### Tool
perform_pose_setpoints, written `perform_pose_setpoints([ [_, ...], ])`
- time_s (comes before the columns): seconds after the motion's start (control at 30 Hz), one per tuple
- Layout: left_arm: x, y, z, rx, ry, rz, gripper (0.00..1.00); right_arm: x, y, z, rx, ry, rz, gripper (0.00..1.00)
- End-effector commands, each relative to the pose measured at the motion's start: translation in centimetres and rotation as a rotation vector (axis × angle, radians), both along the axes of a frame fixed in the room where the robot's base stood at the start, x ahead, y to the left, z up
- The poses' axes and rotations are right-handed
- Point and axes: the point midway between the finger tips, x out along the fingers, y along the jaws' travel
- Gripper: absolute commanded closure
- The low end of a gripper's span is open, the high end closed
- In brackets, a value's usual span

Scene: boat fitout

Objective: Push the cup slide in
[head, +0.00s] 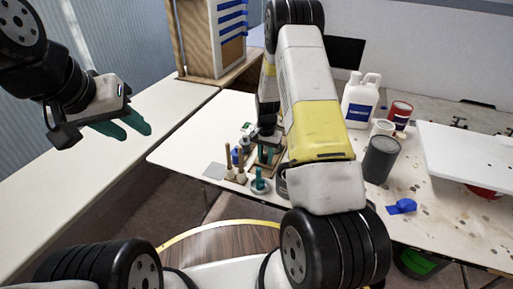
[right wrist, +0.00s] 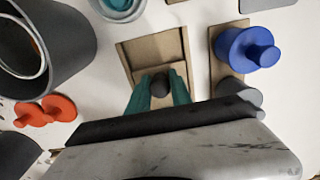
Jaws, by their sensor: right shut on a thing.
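The cup slide is most likely the wooden tray-like piece (right wrist: 153,50) with a raised rim, in the upper middle of the right wrist view. A dark round knob (right wrist: 160,85) sits at its near end. My right gripper (right wrist: 160,92) has its green fingers on both sides of this knob, shut on it. In the head view my right gripper (head: 266,154) is low over the small parts on the table, partly hidden by my arm. My left gripper (head: 137,135) is open and empty, in the air at the left, away from the table parts.
A blue knobbed piece (right wrist: 245,47) on a wooden strip stands right of the slide. A grey cup (right wrist: 60,70) and an orange piece (right wrist: 45,110) are at the left. A white jug (head: 361,103), a dark grey can (head: 381,160) and blue tape (head: 402,206) are on the table's right.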

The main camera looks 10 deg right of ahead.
Motion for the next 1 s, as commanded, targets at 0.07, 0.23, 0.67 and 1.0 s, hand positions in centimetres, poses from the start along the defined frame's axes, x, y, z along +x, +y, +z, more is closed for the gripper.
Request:
perform_pose_setpoints([
  [0.07, 0.0, 0.0, 0.0, 0.000, 0.000, 0.000, 0.64, 0.5, -0.3, 0.0, 0.000, -0.002, 0.000, 0.97],
  [0.23, 0.0, 0.0, 0.0, 0.000, 0.000, 0.000, 0.64, 1.4, -0.8, 0.0, 0.001, -0.003, 0.000, 0.97],
  [0.67, 0.0, 0.0, 0.0, 0.000, 0.000, 0.000, 0.64, 3.5, -2.2, 0.0, 0.000, -0.002, 0.001, 0.97],
  [1.0, 0.0, 0.0, 0.0, 0.000, 0.000, 0.000, 0.64, 5.2, -3.4, 0.0, 0.000, -0.001, 0.000, 0.97],
])
